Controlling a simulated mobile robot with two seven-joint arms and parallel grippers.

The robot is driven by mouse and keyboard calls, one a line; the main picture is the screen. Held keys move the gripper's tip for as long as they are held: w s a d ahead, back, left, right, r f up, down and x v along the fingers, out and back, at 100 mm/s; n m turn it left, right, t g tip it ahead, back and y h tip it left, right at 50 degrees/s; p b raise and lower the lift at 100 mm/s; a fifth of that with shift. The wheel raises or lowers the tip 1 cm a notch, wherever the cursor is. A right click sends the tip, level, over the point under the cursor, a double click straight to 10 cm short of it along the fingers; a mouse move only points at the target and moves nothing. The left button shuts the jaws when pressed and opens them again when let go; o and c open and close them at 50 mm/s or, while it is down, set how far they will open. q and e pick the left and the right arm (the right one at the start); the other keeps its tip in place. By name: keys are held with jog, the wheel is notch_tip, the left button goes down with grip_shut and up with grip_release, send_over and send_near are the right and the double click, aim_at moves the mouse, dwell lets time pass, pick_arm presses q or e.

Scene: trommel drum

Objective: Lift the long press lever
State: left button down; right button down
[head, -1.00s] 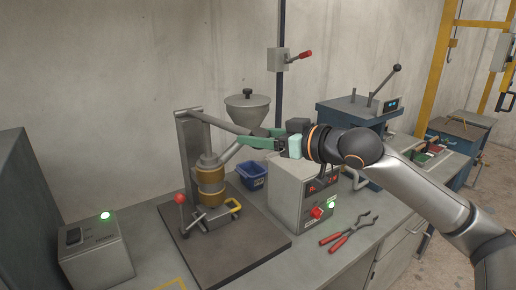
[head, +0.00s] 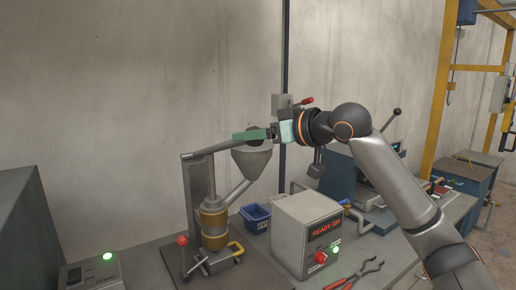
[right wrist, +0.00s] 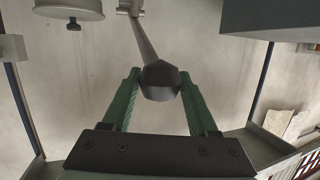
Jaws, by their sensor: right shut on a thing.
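The long press lever (head: 214,147) is a grey bar running from the top of the press post (head: 195,185) up and rightward to my right gripper. In the right wrist view the lever (right wrist: 145,42) ends in a dark faceted knob (right wrist: 160,82) between the green fingers. My right gripper (head: 243,135) is shut on the lever's knob end, and its fingers hide that end in the head view. The lever slopes slightly upward from the post to the gripper. My left gripper is not in view.
A funnel hopper (head: 252,160) with a slanted chute stands close below the gripper. A brass-coloured cylinder (head: 213,222) sits at the press. A control box (head: 306,235), blue bin (head: 256,217) and red-handled pliers (head: 352,276) are to the right. A wall-side switch lever (head: 305,101) is behind the gripper.

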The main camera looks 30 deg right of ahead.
jog(key=shift+w+r, duration=0.3)
jog(key=shift+r, duration=0.4)
jog(key=shift+w+r, duration=0.25)
jog(key=shift+r, duration=0.45)
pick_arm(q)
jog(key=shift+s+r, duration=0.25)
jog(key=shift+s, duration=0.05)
pick_arm(e)
jog(key=shift+d+r, duration=0.1)
jog(key=shift+r, duration=0.15)
jog(key=shift+c, duration=2.4)
grip_release()
jog(key=shift+w, duration=0.1)
jog(key=shift+o, duration=1.4)
jog(key=shift+w+f, duration=0.1)
jog(key=shift+f, duration=0.1)
